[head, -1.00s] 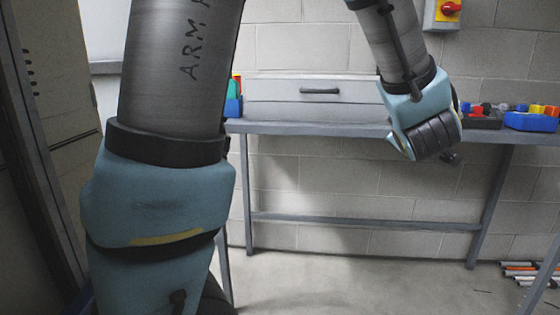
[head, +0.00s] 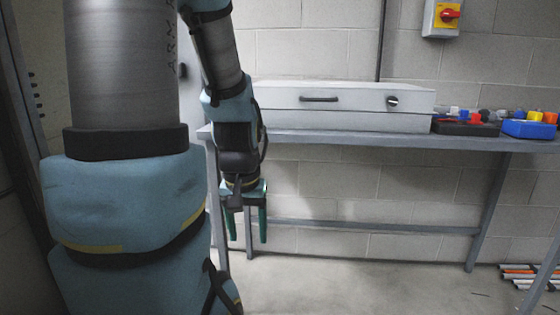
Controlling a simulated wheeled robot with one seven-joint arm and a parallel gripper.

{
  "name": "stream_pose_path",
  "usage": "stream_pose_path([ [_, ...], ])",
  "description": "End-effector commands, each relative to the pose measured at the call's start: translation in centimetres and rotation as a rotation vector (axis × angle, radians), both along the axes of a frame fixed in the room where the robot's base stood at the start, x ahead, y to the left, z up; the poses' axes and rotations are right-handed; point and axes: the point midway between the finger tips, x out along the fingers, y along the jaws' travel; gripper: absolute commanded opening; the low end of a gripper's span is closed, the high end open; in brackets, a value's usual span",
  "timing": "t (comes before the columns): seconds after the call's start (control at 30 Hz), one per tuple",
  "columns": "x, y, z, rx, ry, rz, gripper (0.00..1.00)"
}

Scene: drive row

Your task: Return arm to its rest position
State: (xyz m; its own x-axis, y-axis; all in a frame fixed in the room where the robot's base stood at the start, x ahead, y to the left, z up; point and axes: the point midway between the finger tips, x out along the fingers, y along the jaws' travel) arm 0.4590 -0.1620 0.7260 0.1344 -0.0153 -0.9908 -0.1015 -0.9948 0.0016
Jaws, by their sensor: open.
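My arm fills the left of the head view, with its forearm bent down in front of the bench's left end. My gripper (head: 246,236) hangs below the wrist and points down, its two green fingers spread apart with nothing between them. It is in front of the bench's left leg and below the bench top in the picture. Part of the bench's left end is hidden behind my arm.
A grey bench (head: 330,136) stands along the block wall. On it are a grey case (head: 350,100), a dark tray (head: 466,128) and a blue bin (head: 530,128) with coloured parts. A red-and-yellow switch (head: 447,16) is on the wall. Floor (head: 370,280) is clear; rods (head: 525,271) lie right.

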Motion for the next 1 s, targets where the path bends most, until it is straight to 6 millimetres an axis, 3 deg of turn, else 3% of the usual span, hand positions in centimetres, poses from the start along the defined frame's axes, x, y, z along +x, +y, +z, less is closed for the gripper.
stream_pose_path([
  [0.03, 0.0, 0.0, 2.1, 0.000, 0.000, 0.001, 0.66],
  [0.17, 0.0, 0.0, 5.0, -0.001, -0.001, 0.001, 0.66],
  [0.6, 0.1, -0.1, 18.0, -0.002, -0.003, 0.002, 0.66],
  [0.8, 0.1, -0.1, 20.9, -0.002, -0.003, 0.002, 0.66],
  [1.0, 0.1, -0.1, 21.3, -0.003, -0.003, 0.002, 0.66],
])
